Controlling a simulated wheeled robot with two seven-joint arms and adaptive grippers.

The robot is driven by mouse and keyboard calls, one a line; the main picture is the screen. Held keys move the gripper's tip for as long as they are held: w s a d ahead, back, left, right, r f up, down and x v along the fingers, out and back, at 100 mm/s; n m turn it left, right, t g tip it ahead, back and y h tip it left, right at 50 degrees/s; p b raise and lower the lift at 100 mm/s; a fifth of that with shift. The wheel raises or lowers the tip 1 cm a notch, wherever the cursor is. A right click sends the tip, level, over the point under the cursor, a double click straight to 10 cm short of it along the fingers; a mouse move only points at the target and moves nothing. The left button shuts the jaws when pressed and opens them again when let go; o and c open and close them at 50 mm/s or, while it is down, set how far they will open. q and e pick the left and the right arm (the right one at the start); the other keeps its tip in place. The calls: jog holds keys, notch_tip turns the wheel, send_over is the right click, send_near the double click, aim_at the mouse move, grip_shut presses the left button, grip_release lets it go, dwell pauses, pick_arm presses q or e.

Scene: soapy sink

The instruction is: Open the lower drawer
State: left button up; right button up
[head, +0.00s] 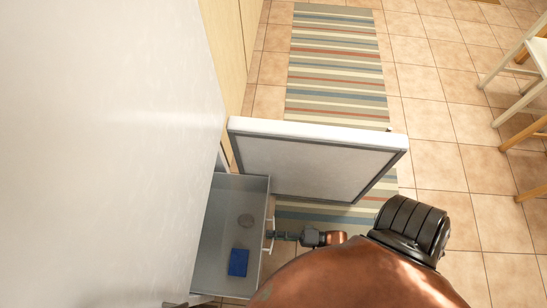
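A grey drawer (212,228) is pulled out from the white front at the left, and I look down into it. A pale handle (269,236) is on the drawer's right-hand front. My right gripper (276,236) is at this handle, coming from the right. The fingers are small and overlap the handle, so I cannot tell whether they are closed on it. My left gripper is not in view.
A thick white door panel (315,165) stands open just above the drawer in the picture. A striped rug (335,60) lies on the tiled floor (475,170). Wooden chairs or stools (525,85) stand at the far right. The floor between is clear.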

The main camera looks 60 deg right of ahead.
jog(key=v, duration=1.2)
dwell(0.4)
